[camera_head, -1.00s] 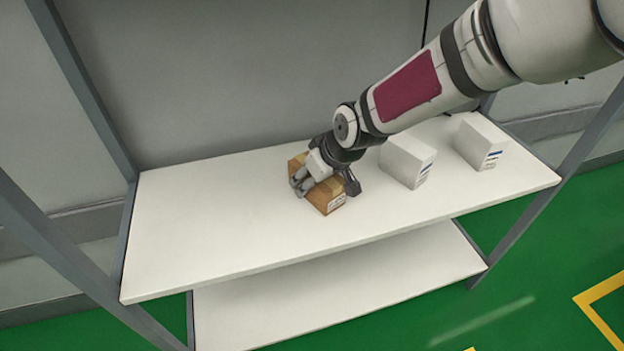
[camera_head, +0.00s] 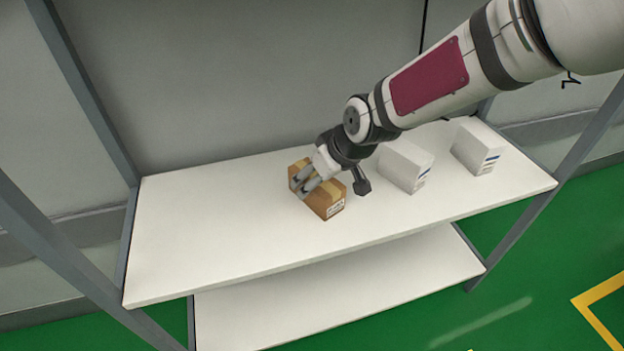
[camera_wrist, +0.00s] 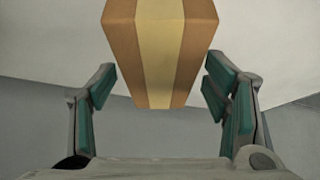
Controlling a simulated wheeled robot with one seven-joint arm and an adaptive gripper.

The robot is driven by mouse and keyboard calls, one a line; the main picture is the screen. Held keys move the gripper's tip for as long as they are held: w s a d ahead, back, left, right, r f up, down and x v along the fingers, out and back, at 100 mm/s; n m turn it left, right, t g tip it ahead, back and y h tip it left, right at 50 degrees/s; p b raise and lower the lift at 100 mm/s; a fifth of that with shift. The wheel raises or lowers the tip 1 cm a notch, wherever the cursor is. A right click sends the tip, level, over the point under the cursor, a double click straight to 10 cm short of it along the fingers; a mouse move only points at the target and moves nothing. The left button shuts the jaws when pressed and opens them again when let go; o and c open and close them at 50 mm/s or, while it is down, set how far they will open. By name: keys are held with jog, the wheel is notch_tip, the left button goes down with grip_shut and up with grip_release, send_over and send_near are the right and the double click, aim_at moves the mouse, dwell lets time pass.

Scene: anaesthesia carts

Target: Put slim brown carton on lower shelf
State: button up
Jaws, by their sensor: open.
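The slim brown carton (camera_head: 325,203), with a tan tape strip and a white label on its near end, rests on the upper shelf (camera_head: 215,230). My gripper (camera_head: 306,185) is at the carton's left end in the head view. In the wrist view the carton (camera_wrist: 160,50) shows top centre, between and beyond my open fingers (camera_wrist: 163,100). Gaps show on both sides of the carton there, and I see no finger touching it. The lower shelf (camera_head: 340,295) is a bare white board below the upper one.
Two white boxes stand right of the carton on the upper shelf, one nearer (camera_head: 405,167) and one farther right (camera_head: 478,148). Grey posts (camera_head: 535,215) frame the shelves. The left part of the upper shelf is clear. A grey panel (camera_head: 250,80) stands behind.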

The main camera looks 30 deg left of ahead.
jog(key=p+v, duration=0.2)
jog(key=v, duration=0.5)
jog(key=shift+s+d+r, duration=0.1)
jog(key=shift+d+r, duration=0.05)
jog(key=shift+r, duration=0.25)
jog(key=shift+d+r, duration=0.1)
jog(key=shift+d, duration=0.15)
jog(key=s+d+r+m+h, duration=0.2)
jog(key=d+r, duration=0.1)
jog(key=d, duration=0.6)
jog(key=s+d+r+m+t+h, duration=0.1)
jog(key=d+r+m+h, duration=0.15)
jog(key=d, duration=0.65)
jog(key=s+d+r+m+h, duration=0.15)
jog(key=d+r, duration=0.25)
jog(key=d, duration=0.6)
jog(key=s+d+r+m+g, duration=0.1)
jog(key=s+d+m, duration=0.3)
jog(key=s+d, duration=0.3)
jog(key=s+d+r+m+g, duration=0.1)
jog(key=s+d+m, duration=0.3)
jog(key=s, duration=1)
jog(key=d, duration=0.3)
jog(key=shift+s+m, duration=0.2)
jog(key=shift+m, duration=0.1)
jog(key=shift+r, duration=0.1)
